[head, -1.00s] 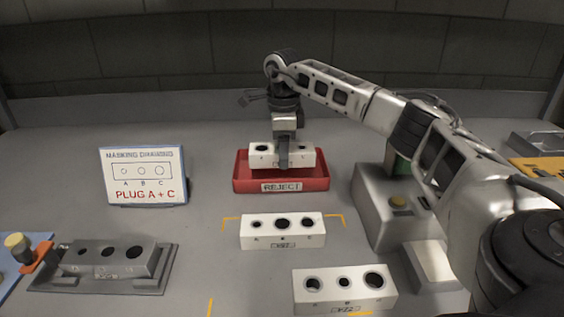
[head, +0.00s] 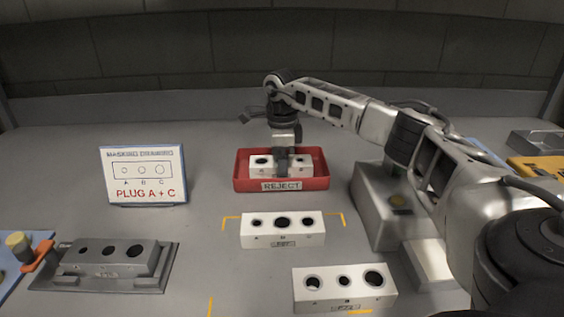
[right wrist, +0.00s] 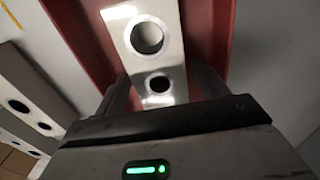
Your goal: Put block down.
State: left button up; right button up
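A white block (head: 262,165) with dark round holes sits down inside the red REJECT tray (head: 322,183) in the head view. My right gripper (head: 282,163) reaches down over the block's middle. In the right wrist view the same block (right wrist: 122,18) lies between my two fingers, one on each side, over the red tray (right wrist: 85,35). The fingers appear shut on the block, though their contact faces are partly hidden. My left gripper is not in view.
A white three-hole block (head: 283,238) stands within yellow corner marks, another (head: 345,297) nearer the front. A grey block fixture (head: 105,265) and a sign reading PLUG A + C (head: 144,175) are at left. A grey box (head: 385,215) stands right of the tray.

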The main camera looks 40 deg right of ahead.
notch_tip(320, 180, up, 12)
jog(key=shift+r, duration=0.15)
dwell(0.5)
dwell(0.4)
